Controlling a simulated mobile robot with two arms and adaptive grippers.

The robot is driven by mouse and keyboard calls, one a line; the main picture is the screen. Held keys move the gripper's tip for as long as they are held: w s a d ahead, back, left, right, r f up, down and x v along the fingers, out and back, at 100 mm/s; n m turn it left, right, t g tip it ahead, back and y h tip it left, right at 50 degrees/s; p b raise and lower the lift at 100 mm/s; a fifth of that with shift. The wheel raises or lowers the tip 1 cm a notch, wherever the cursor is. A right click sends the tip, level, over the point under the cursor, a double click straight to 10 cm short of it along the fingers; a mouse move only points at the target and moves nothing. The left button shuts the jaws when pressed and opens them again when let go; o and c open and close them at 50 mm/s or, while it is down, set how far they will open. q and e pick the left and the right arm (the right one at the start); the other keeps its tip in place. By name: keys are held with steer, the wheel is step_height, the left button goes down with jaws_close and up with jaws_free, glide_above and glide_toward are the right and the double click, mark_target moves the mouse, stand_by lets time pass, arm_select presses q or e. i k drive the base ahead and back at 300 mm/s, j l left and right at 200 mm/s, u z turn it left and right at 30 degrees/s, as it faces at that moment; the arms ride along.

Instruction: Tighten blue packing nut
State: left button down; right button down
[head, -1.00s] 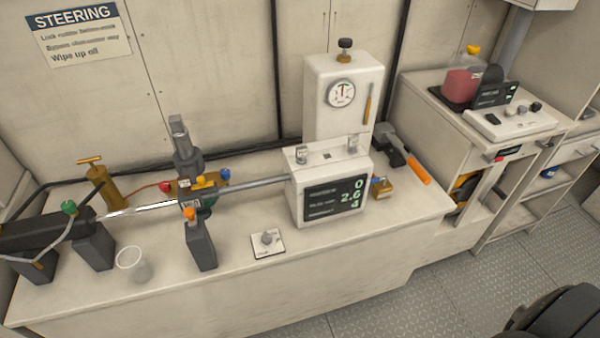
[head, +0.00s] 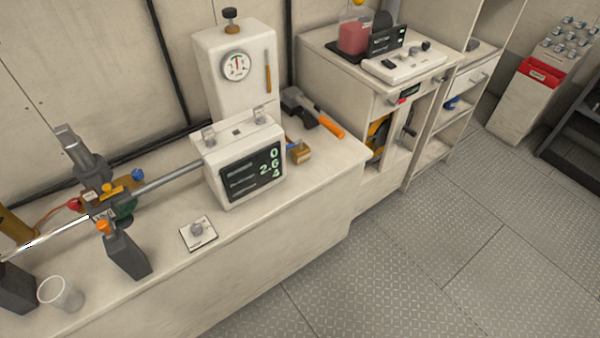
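Two small blue parts show, and I cannot tell which one is the packing nut. One is a blue round fitting (head: 137,175) on the dark valve assembly (head: 108,205) at the left, beside the steel rod (head: 170,180). The other is a blue piece (head: 292,147) at a brass block (head: 300,153), right of the display box (head: 248,165). The valve assembly also carries red, yellow and dark green parts. Neither of my grippers is in view, and nothing is seen touching either blue part.
An orange-handled tool (head: 327,122) lies behind the brass block. A clear cup (head: 60,295) and a small switch plate (head: 198,233) are on the bench. A gauge housing (head: 238,90) stands behind the display box. Right are a cabinet (head: 335,65), open floor (head: 420,260) and a red-fronted bin rack (head: 540,75).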

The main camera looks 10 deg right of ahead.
mark_target(138, 174)
steer(key=u, duration=1.2)
